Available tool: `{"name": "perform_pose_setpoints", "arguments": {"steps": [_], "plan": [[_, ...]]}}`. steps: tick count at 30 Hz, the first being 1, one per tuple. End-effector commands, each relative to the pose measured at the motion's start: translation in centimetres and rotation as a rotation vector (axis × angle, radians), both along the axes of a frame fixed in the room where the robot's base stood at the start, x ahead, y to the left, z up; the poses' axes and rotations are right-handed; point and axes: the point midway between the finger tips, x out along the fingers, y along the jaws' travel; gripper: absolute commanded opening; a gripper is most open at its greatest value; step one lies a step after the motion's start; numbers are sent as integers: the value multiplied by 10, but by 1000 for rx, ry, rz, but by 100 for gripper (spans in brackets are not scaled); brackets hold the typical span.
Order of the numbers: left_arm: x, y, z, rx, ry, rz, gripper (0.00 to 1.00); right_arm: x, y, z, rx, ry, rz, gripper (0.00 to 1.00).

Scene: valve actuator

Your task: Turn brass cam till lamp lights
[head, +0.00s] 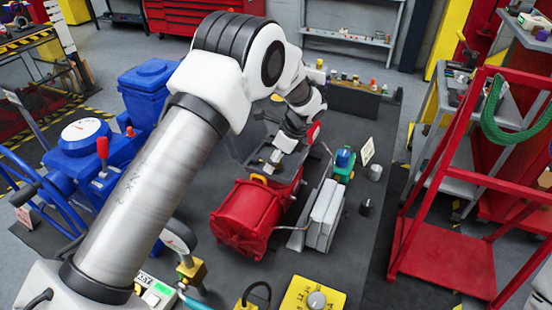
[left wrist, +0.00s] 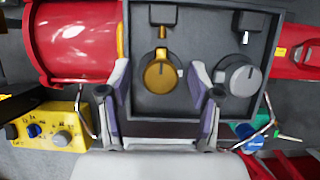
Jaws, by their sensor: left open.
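The brass cam (left wrist: 160,75) is a round golden disc with a dark slot, inside an open grey box (left wrist: 196,20) seen in the left wrist view. My left gripper (left wrist: 160,82) is open, with one fingertip on each side of the cam and visible gaps to it. In the head view my left gripper (head: 270,160) points down over the red actuator (head: 250,212); the cam is hidden there. A grey cam (left wrist: 240,78) sits to the right of the brass one. I cannot pick out the lamp with certainty. My right gripper is not in view.
A yellow control box (left wrist: 50,128) lies at the lower left of the wrist view. A blue cylinder on a green base (head: 345,160) stands right of the actuator. Light grey boxes (head: 322,215) stand beside it. A red cart frame (head: 440,255) is at the right.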

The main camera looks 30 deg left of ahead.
Motion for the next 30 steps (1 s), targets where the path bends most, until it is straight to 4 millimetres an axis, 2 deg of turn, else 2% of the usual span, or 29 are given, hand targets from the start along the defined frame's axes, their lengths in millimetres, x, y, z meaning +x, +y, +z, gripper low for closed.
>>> {"name": "perform_pose_setpoints", "arguments": {"steps": [6,9,11,21,25,30], "plan": [[1,-1,2,0,-3,-1,62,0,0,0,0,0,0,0],[2,-3,9,1,-5,-2,62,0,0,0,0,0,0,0],[2,-7,17,1,-5,-1,62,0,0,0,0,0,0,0],[3,-38,93,0,-6,-1,62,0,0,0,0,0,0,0],[3,-45,109,1,-4,-1,62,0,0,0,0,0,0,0],[2,-46,112,0,-1,1,62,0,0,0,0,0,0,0]]}}
